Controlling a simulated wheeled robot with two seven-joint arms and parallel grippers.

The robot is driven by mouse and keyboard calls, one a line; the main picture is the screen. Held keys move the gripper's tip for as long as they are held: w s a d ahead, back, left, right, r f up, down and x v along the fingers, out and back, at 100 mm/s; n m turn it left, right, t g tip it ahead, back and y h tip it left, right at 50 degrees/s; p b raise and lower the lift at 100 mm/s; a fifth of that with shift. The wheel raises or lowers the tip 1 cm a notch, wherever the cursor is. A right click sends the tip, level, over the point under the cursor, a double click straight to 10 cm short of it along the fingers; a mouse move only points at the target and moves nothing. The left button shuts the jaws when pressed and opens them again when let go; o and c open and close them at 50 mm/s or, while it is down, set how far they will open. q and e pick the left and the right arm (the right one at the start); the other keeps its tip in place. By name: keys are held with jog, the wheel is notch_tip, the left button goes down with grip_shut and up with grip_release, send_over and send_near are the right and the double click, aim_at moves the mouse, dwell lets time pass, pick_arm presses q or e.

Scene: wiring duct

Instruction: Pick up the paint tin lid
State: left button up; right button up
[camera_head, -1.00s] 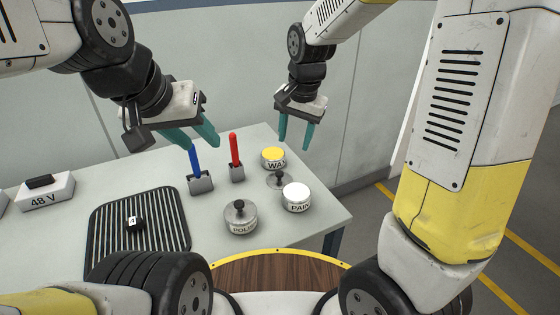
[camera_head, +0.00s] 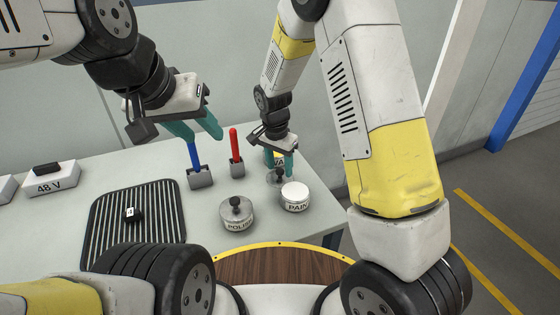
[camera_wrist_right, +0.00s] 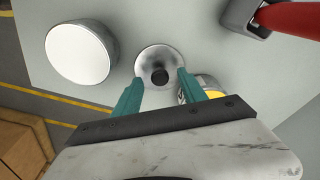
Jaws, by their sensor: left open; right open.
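The paint tin lid is a small grey metal disc (camera_head: 286,182) with a dark knob, lying on the table between the paint tin (camera_head: 295,198) and the wax tin (camera_head: 281,160). In the right wrist view, the lid (camera_wrist_right: 155,53) shows its dark knob between the teal fingertips. My right gripper (camera_head: 280,172) is open, low over the lid, with one finger on each side of the knob; I cannot tell whether they touch it. My left gripper (camera_head: 205,137) is open and empty, above the table behind the blue tool.
A polish tin (camera_head: 238,221) with a knobbed lid stands at the front. Blue (camera_head: 194,157) and red (camera_head: 235,147) tools stand in grey holders. A ribbed black mat (camera_head: 160,205) with a small black block and a 48 V box (camera_head: 50,180) are at left.

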jog(key=shift+f, duration=0.55)
grip_shut()
jog(key=shift+r, duration=0.15)
